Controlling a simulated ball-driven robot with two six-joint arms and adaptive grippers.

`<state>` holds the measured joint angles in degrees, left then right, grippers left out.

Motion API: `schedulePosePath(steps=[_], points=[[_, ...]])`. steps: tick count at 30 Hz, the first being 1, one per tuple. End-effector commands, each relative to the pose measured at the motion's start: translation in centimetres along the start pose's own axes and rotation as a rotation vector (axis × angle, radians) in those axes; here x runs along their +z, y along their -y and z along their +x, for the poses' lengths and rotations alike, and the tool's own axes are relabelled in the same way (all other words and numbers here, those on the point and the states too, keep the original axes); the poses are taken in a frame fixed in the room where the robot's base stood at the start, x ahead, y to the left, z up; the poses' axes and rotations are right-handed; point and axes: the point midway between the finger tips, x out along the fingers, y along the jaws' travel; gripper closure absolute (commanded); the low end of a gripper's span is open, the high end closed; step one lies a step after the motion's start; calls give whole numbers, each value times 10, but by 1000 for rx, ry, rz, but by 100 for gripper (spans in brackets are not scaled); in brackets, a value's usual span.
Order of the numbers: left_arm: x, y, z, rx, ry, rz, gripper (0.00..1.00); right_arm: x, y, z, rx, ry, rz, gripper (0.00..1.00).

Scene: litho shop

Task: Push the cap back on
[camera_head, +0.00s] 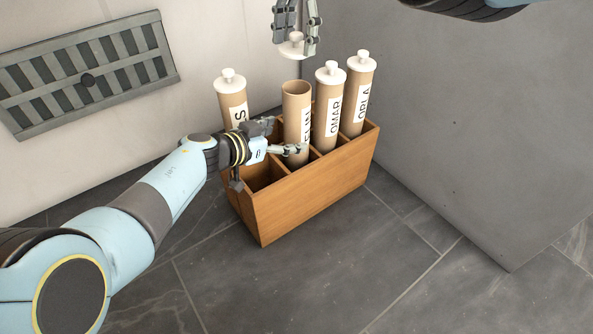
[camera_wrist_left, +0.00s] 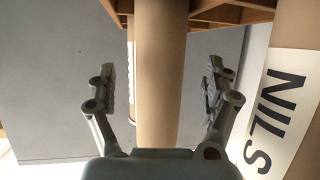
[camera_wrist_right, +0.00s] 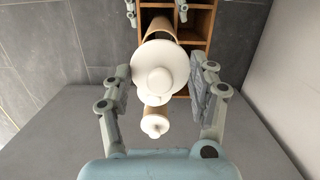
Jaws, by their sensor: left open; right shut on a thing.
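An open cardboard tube (camera_head: 297,106) with a partly hidden name label stands uncapped in the wooden rack (camera_head: 315,199). My right gripper (camera_head: 295,34) is shut on a white cap (camera_head: 291,49) and holds it above the tube, with a gap between them. In the right wrist view the cap (camera_wrist_right: 160,66) partly covers the tube's dark mouth (camera_wrist_right: 160,27). My left gripper (camera_head: 301,149) is open beside the tube, low down near the rack's top. In the left wrist view the tube (camera_wrist_left: 160,75) stands between the spread fingers, apart from both.
Capped tubes labelled OMAR (camera_head: 328,105) and ORLA (camera_head: 358,95) stand right of the open tube. A capped tube with an S showing (camera_head: 232,97) stands to its left; its label reads NILS in the left wrist view (camera_wrist_left: 287,105). A grey block (camera_head: 470,130) rises at right.

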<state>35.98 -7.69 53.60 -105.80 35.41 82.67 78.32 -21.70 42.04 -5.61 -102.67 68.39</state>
Motion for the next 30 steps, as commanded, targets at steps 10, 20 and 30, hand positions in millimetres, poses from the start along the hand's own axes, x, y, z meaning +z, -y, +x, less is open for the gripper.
schedulePosePath(steps=[10,20,30], points=[[0,0,41,6,-4,-1,16,0,0,0,0,0,0,58],[0,0,52,1,1,0,16,0,0,0,0,0,0,58],[1,0,53,0,1,1,16,0,0,0,0,0,0,58]])
